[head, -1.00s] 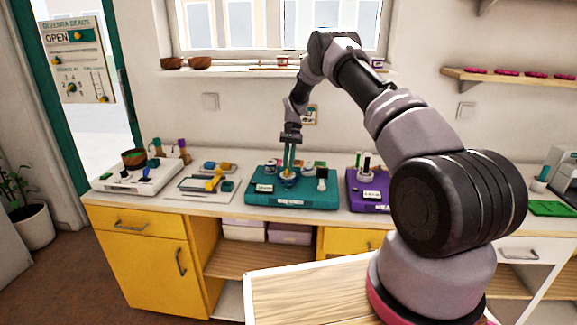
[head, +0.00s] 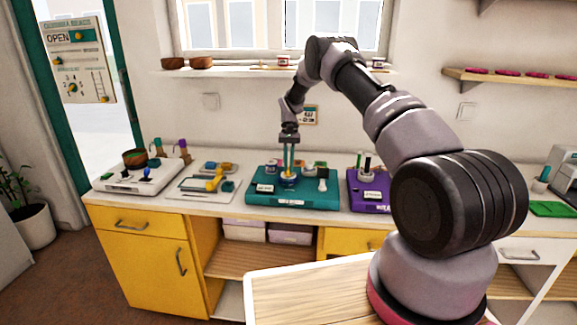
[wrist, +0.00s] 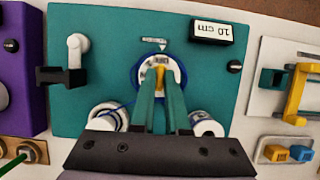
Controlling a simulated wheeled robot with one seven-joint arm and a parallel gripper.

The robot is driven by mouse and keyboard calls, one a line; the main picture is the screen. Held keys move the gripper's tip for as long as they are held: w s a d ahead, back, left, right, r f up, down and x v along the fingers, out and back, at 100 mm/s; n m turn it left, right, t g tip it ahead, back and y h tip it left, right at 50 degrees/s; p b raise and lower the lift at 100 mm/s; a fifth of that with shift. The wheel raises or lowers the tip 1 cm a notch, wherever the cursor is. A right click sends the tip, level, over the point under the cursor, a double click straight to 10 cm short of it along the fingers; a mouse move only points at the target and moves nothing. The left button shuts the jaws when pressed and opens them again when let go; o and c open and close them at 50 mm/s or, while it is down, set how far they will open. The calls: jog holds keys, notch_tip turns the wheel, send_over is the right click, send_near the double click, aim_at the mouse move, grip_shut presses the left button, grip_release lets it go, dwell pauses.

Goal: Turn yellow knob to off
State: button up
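The yellow knob (wrist: 160,76) sits on a round white dial with a blue rim on the teal board (wrist: 105,28). In the head view the teal board (head: 262,198) stands on the counter. My gripper (wrist: 161,84) points down at the dial, its two teal fingers on either side of the knob. The fingers are close together and appear shut on the knob; they hide part of it. In the head view my gripper (head: 288,174) reaches down onto the board. The dial's markings are too small to read.
A purple board (head: 372,204) stands to the right, and a grey tray with a yellow handle (head: 214,183) to the left.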

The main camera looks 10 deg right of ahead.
jog(key=o, duration=0.3)
jog(key=shift+r, duration=0.15)
jog(key=v, duration=1)
jog(key=shift+w+r, duration=0.2)
jog(key=shift+d, duration=0.15)
jog(key=s+d+r+t, duration=0.15)
jog(key=s+r, duration=0.25)
jog(key=r, duration=1.2)
jog(key=s+d+r+t, duration=0.1)
jog(key=s+r+t, duration=0.3)
jog(key=s+r, duration=0.95)
jog(key=s+d+r+t, duration=0.15)
jog(key=s+r, duration=0.25)
jog(key=s, duration=0.8)
jog(key=s+f+t, duration=0.3)
jog(key=s+t, duration=0.1)
jog(key=s, duration=1.1)
jog(key=shift+s+f+m+y, duration=0.25)
jog(key=shift+s+m+y, duration=0.05)
jog(key=shift+m+y, duration=0.1)
